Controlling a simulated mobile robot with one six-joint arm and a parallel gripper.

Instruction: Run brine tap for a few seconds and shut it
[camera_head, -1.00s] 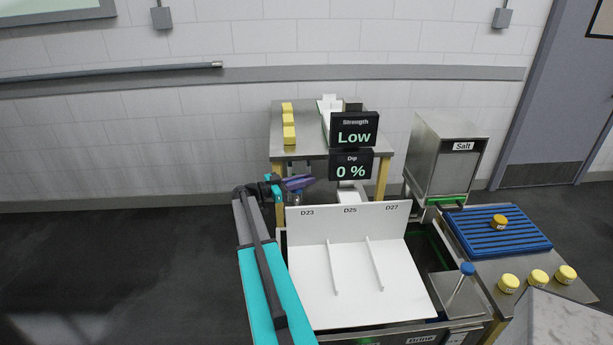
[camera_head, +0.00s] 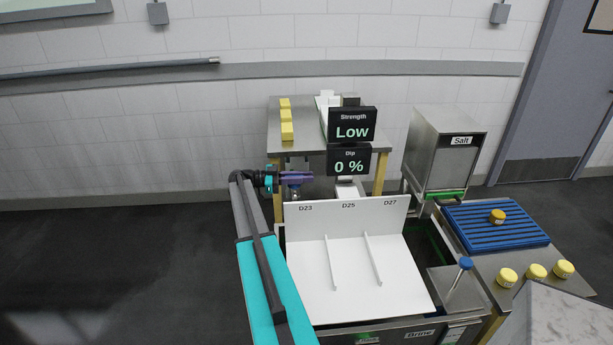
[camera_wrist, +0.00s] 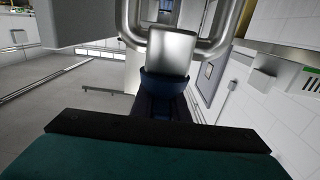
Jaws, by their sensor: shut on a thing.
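My gripper (camera_head: 299,178), with purple-blue fingers, is beside the back left corner of the brine tank. In the wrist view, its dark blue fingers (camera_wrist: 166,84) are shut on a smooth silver metal piece, which looks like the handle of the brine tap (camera_wrist: 173,50). A curved metal pipe (camera_wrist: 217,40) passes behind it. The spout and any brine flow cannot be made out. The brine tank (camera_head: 420,334) has a white divided board (camera_head: 350,268) marked D23, D25 and D27. The signs (camera_head: 351,125) read Strength Low and Dip 0 %.
A metal table (camera_head: 310,140) with yellow blocks stands behind the tank. A salt bin (camera_head: 440,160) and a blue slatted rack (camera_head: 480,228) with a yellow round piece are at the right. Several yellow-topped pots (camera_head: 536,271) stand in front of the rack. The floor at the left is clear.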

